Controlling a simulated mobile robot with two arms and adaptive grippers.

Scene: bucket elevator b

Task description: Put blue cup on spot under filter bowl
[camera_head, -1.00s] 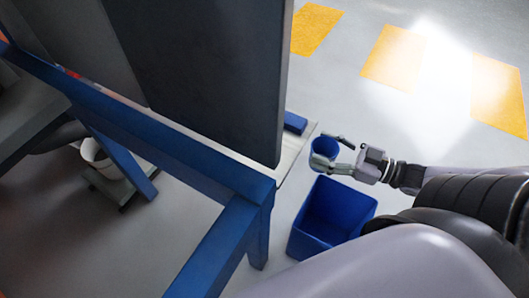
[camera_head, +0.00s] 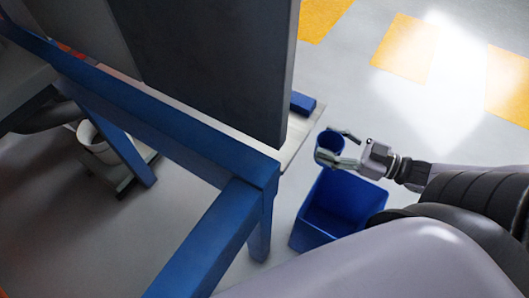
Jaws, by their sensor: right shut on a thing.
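The blue cup (camera_head: 328,141) is held by my right gripper (camera_head: 338,148), which is shut on it. The cup is above the floor, with its open top facing up towards the camera, just beyond a blue bin. My right arm comes in from the right edge. A filter bowl and the spot under it cannot be made out in this view. My left gripper is not in view.
An open blue bin (camera_head: 340,207) stands below the cup. A blue frame (camera_head: 165,125) and a large dark panel (camera_head: 215,60) fill the left and middle. A white bucket (camera_head: 97,143) sits on a low platform behind the frame. Grey floor with yellow patches (camera_head: 405,47) is free beyond.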

